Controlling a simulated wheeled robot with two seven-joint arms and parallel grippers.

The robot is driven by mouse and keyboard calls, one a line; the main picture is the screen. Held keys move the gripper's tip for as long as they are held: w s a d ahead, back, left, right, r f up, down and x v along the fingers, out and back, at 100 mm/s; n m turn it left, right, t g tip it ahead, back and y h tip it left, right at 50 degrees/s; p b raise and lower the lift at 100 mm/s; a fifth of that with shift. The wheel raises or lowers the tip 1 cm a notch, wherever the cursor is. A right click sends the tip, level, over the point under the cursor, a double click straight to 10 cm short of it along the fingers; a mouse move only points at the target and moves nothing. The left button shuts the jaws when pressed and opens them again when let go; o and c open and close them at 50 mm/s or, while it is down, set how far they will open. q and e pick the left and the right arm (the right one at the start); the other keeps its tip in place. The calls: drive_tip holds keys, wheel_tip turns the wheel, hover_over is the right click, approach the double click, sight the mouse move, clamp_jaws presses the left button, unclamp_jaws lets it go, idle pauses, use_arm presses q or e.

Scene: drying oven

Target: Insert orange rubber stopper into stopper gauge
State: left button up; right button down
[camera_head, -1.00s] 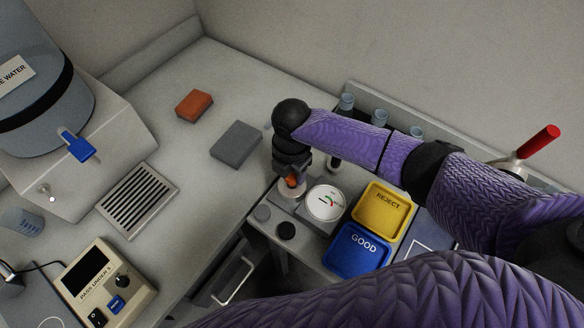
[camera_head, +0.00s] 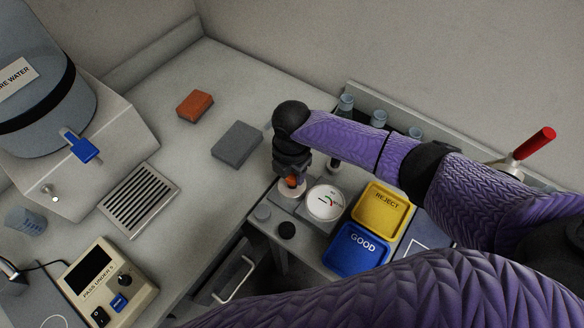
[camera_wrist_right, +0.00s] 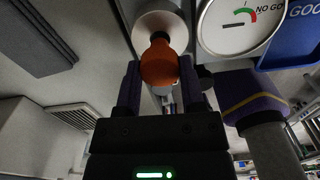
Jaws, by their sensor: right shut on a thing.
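The orange rubber stopper (camera_wrist_right: 160,66) is between the two fingers of my right gripper (camera_wrist_right: 160,90) in the right wrist view. Its narrow dark end points at the pale round socket of the stopper gauge (camera_wrist_right: 145,24) and overlaps it; I cannot tell how deep it sits. My left gripper is not seen.
A yellow REJECT tray (camera_head: 383,208) and a blue GOOD tray (camera_head: 360,249) stand right of the gauge. A black knob (camera_head: 286,230) is in front. A rack with several glass pieces (camera_head: 378,120) is behind. A grey block (camera_head: 237,144) and an orange-brown block (camera_head: 195,106) lie on the left counter.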

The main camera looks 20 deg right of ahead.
drive_tip(key=shift+f, duration=0.3)
drive_tip(key=shift+f+b, duration=0.15)
drive_tip(key=shift+b, duration=0.15)
drive_tip(key=shift+f, duration=0.35)
drive_tip(key=shift+f+b, duration=0.35)
drive_tip(key=shift+b, duration=0.1)
